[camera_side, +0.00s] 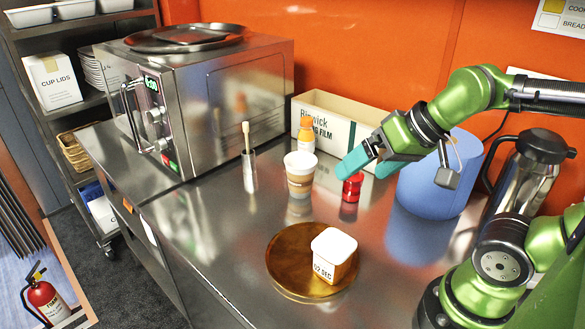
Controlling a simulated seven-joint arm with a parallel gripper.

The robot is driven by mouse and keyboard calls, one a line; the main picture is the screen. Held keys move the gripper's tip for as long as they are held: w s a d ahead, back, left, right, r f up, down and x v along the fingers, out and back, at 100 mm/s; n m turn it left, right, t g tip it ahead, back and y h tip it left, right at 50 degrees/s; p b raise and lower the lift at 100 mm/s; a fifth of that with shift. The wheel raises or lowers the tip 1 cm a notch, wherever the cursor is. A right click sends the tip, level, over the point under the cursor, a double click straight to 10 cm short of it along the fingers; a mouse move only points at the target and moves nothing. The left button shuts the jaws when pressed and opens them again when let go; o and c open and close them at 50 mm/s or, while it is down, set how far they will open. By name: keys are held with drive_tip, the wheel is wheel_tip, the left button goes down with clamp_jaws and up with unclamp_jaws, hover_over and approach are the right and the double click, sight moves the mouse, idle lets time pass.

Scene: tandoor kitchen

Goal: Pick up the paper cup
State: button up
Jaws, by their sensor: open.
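The paper cup (299,175) stands upright on the steel counter. It has a white upper part and a tan lower band. My gripper (364,166) has teal fingers and is open and empty. It is to the right of the cup and apart from it, above and beside a small red can (352,187). One finger partly hides the top of the can.
A steel oven (245,90) stands behind left. An orange-capped bottle (306,132), a film box (335,115) and a brush in a metal holder (249,172) are near the cup. A blue roll (435,180) stands right.

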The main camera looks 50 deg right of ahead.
drive_tip(key=shift+c, duration=0.2)
drive_tip(key=c, duration=1.2)
drive_tip(key=shift+o, duration=0.2)
